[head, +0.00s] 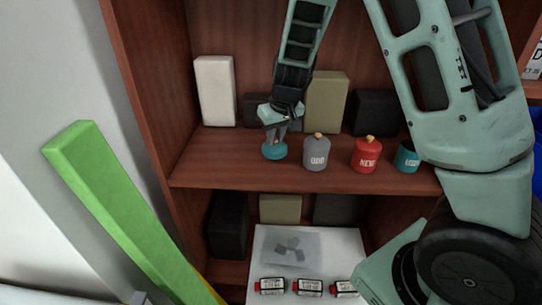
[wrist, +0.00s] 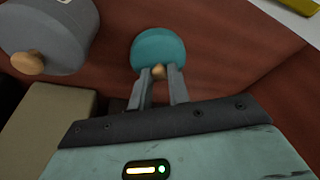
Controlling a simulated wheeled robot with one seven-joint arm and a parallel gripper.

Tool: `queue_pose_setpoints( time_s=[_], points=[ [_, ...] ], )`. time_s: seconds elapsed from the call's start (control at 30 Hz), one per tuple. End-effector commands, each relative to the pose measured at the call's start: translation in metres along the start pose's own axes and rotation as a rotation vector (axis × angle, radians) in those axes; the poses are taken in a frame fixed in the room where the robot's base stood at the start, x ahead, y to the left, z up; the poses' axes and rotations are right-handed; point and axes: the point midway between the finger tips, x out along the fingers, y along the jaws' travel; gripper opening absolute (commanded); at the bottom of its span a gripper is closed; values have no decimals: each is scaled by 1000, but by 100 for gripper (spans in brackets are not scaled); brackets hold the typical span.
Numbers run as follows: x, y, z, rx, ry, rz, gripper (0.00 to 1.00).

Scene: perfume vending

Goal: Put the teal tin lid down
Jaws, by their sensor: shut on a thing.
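The teal tin lid (head: 274,151) is a round disc at the left of the wooden shelf, under my gripper (head: 275,137). In the wrist view the teal lid (wrist: 158,47) shows with its tan knob between the fingertips of my gripper (wrist: 158,72). My gripper is shut on that knob. The lid is at or very near the shelf surface; I cannot tell if it touches. The teal tin (head: 407,158) stands at the right of the shelf, its top partly hidden by my arm.
A grey tin (head: 316,153) and a red tin (head: 366,155) stand right of the lid, both lidded. Boxes, including a white one (head: 215,91), stand behind. The shelf's bare front left (head: 215,165) is clear. Several small bottles (head: 309,287) lie on a white board below.

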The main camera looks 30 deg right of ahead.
Motion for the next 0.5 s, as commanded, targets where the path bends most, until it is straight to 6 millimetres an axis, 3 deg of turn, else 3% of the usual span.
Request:
queue_pose_setpoints(
  time_s=[0.33, 0.5],
  points=[
    [42, 1, 12, 2, -2, 0, 0],
    [50, 1, 14, -1, 0, -1, 0]
  ],
)
